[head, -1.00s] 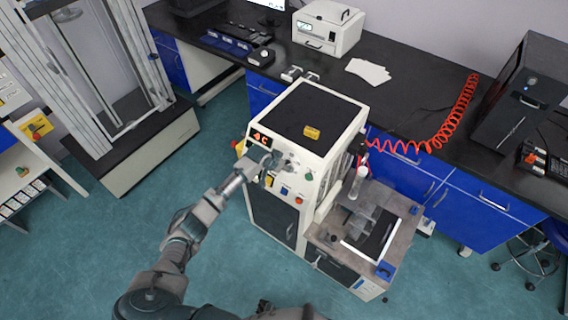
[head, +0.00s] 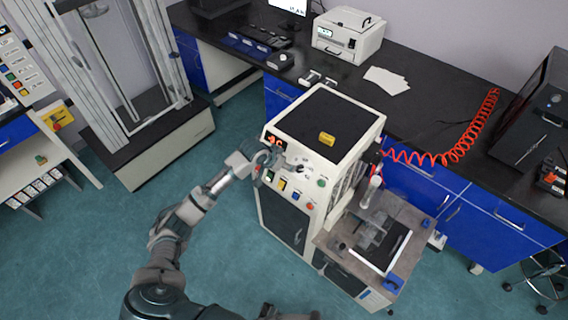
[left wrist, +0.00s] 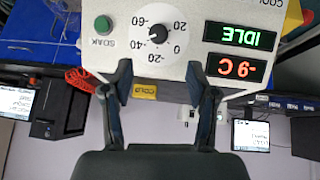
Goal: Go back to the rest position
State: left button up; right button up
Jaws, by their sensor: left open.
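My left gripper (head: 267,164) is in front of the control panel of the white rheometer cabinet (head: 345,168) in the head view. Its two fingers are apart and empty in the left wrist view (left wrist: 161,82). There the panel (left wrist: 185,65) appears upside down beyond the fingertips. It bears a round dial (left wrist: 157,35), a green SOAK button (left wrist: 103,25), a green IDLE display (left wrist: 240,36) and a red -9C display (left wrist: 235,67). The gripper covers part of the panel in the head view. I cannot tell whether a fingertip touches it. My right gripper is not identifiable.
A metal work surface (head: 345,232) adjoins the cabinet at the right. A red coiled hose (head: 470,135) runs to the black-topped bench (head: 430,105). A tall framed machine (head: 150,150) stands at the left. Teal floor (head: 110,235) is open around my arm.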

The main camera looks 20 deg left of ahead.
pick_arm(q)
jog(key=shift+s+a+r, duration=0.1)
jog(key=shift+s+r, duration=0.05)
jog(key=shift+r, duration=0.05)
dwell(0.4)
jog(key=s+a+f+n+y, duration=0.1)
jog(key=s+a+f, duration=0.1)
jog(key=f, duration=0.7)
jog(key=s+a+f+n, duration=0.1)
jog(key=s+f, duration=0.2)
jog(key=f, duration=0.6)
jog(key=s+a+f+n+y, duration=0.1)
jog(key=s+a+f, duration=0.1)
jog(key=f, duration=0.8)
jog(key=s+f+g, duration=0.2)
jog(key=s+f, duration=0.8)
jog(key=f, duration=0.1)
jog(key=s+d+f+g, duration=0.1)
jog(key=s+f, duration=0.4)
jog(key=s, duration=0.8)
jog(key=s+d+f+m+g, duration=0.1)
jog(key=s+f, duration=0.5)
jog(key=s, duration=0.7)
jog(key=s+d+f+g+y, duration=0.1)
jog(key=s+f, duration=0.4)
jog(key=s, duration=0.9)
jog(key=shift+d+f+m, duration=0.15)
jog(key=shift+m, duration=0.25)
